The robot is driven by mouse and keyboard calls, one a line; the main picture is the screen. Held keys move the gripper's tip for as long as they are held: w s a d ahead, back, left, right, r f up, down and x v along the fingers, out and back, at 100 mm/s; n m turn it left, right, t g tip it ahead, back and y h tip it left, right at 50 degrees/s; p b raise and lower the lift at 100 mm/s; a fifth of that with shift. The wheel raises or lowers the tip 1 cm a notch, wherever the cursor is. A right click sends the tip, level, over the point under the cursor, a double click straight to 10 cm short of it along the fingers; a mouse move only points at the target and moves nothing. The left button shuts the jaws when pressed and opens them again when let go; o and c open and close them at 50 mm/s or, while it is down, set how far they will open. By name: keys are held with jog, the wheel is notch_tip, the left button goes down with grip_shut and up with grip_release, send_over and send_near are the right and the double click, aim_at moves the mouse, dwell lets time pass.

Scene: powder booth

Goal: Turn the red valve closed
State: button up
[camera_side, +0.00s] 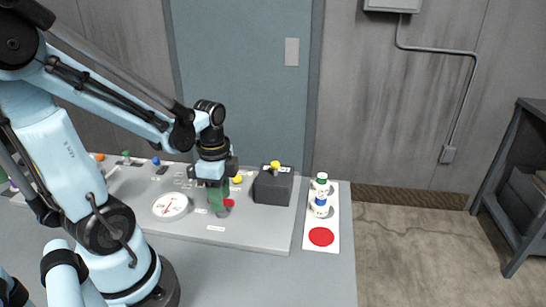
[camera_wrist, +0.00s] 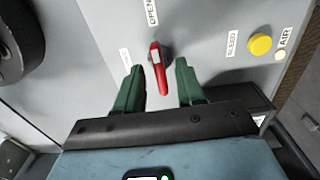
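The red valve handle (camera_wrist: 157,68) stands out from the grey panel in the wrist view, below an "OPEN" label (camera_wrist: 152,12). My gripper (camera_wrist: 160,64) has its two green fingers apart, one on each side of the handle, with a gap showing on both sides. In the side view, my gripper (camera_side: 219,207) points down at the panel, and a bit of the red valve (camera_side: 229,203) shows just right of its fingers. The rest of the valve is hidden behind the fingers there.
A white gauge (camera_side: 170,206) lies left of my gripper. A yellow button (camera_wrist: 260,44) marked "BLEED" and a dark box (camera_side: 272,188) with a yellow knob are to the right. Capped bottles (camera_side: 320,207) stand on a white strip (camera_side: 320,220) with a red disc.

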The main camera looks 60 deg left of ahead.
grip_shut()
jog(key=shift+n, duration=0.3)
jog(key=n, duration=0.3)
jog(key=shift+n, duration=0.3)
jog(key=n, duration=0.4)
jog(key=shift+n, duration=0.3)
jog(key=n, duration=0.4)
jog(key=shift+n, duration=2.5)
